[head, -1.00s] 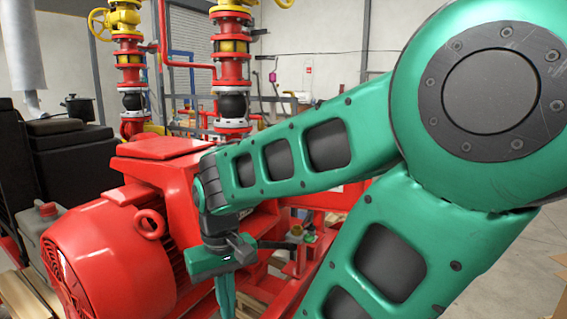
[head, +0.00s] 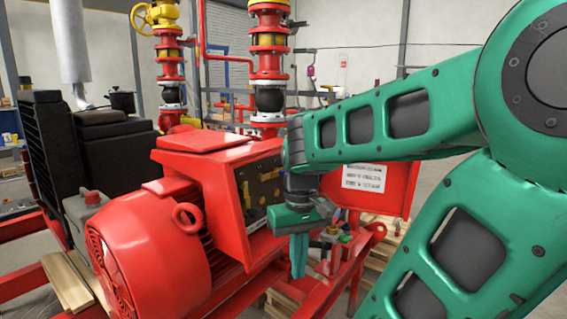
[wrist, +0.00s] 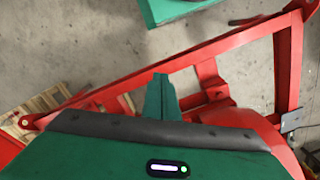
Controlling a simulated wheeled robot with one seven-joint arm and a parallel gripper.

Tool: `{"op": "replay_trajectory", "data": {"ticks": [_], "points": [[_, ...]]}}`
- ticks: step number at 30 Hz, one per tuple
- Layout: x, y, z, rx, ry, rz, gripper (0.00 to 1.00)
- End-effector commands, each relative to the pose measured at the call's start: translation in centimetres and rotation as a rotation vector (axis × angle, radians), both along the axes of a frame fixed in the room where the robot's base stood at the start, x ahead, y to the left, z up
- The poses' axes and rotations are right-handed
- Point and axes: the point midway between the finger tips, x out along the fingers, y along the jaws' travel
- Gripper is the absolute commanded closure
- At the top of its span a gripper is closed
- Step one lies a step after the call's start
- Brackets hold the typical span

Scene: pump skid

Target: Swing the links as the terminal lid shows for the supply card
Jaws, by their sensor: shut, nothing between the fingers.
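The red terminal box (head: 228,215) is on the side of the red motor (head: 150,250). Its open face shows a dark terminal board (head: 262,187) with small brass-coloured parts, too small to read the link positions. The lid (head: 402,190) hangs open to the right of the box, partly behind my arm. A white label (head: 363,177) with dark print is on it, not legible. My gripper (head: 298,262) is shut and empty, pointing down in front of the box's right side. In the wrist view, its closed fingertips (wrist: 160,90) are over the red frame. I cannot make out a supply card.
The red skid frame (wrist: 150,75) and concrete floor (wrist: 90,35) lie below the gripper. Small fittings (head: 330,236) stand right of it. Red pipes with valves (head: 268,60) rise behind. A black radiator unit (head: 50,150) is at the left.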

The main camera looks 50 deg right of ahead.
Motion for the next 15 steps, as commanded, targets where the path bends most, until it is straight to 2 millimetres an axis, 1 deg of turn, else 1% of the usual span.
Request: {"op": "replay_trajectory", "data": {"ticks": [1,2,3,5,6,8,9,11,12,14,15], "points": [[1.4,-1.7,1.6,0.002,0.006,0.024,1.00],[2.1,-2.8,2.6,0.003,0.010,0.040,1.00],[3.1,-4.2,4.0,0.007,0.015,0.064,1.00],[4.4,-6.5,6.1,0.009,0.022,0.099,1.00],[5.2,-8.0,7.5,0.011,0.026,0.121,1.00],[6.4,-10.0,9.5,0.012,0.031,0.154,1.00],[7.1,-11.3,10.9,0.011,0.033,0.177,1.00],[8.3,-13.1,13.0,0.006,0.034,0.210,1.00],[9.1,-14.2,14.5,0.002,0.033,0.234,1.00],[10.3,-15.6,16.6,-0.009,0.030,0.272,1.00],[11.2,-16.4,18.1,-0.019,0.027,0.299,1.00]]}}
